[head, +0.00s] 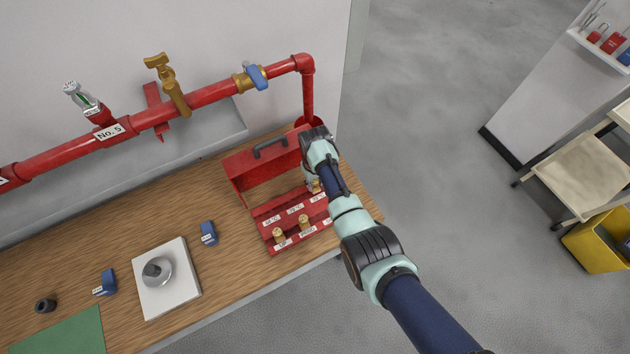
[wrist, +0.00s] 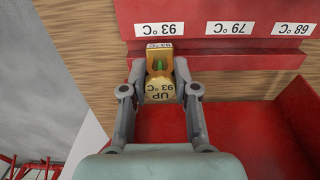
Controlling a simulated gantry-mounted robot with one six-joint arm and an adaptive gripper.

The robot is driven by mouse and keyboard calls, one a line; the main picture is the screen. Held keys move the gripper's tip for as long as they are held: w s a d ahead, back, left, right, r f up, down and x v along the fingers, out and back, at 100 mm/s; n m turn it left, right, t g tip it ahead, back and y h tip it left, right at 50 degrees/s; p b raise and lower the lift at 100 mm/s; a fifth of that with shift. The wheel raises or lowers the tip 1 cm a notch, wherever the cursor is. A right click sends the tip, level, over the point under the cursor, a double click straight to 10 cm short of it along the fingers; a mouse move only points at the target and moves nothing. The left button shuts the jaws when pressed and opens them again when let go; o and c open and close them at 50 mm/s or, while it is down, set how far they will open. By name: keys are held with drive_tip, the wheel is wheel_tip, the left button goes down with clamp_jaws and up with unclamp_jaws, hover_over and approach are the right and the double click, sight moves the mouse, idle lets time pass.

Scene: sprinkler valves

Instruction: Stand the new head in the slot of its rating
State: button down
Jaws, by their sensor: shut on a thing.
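My gripper (wrist: 159,88) is shut on a brass sprinkler head (wrist: 160,95) marked "UP 93 °C", with a green bulb in its frame. In the head view the head (head: 315,186) shows only partly beside my arm. A red rack (head: 268,236) carries rating labels; in the wrist view the 93 °C, 79 °C and 68 °C labels appear upside down on its red panel (wrist: 215,12). The held head lines up with the 93 °C label, over the wood strip behind the rack. I cannot tell its height or whether it touches anything. The 93 °C slot is hidden.
Two brass heads stand in the rack's front, left (head: 279,236) and middle (head: 303,222). A red box (head: 240,178) with a black handle stands behind. Red pipework (head: 215,92) runs along the wall. A white block (head: 185,293) and blue parts (head: 208,234) lie on the bench's left.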

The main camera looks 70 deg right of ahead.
drive_tip(key=shift+f+b, duration=0.65)
drive_tip(key=shift+f, duration=0.2)
drive_tip(key=c, duration=0.8)
unclamp_jaws()
drive_tip(key=shift+r, duration=0.1)
wheel_tip(320, 180, up, 8)
drive_tip(key=p, duration=0.8)
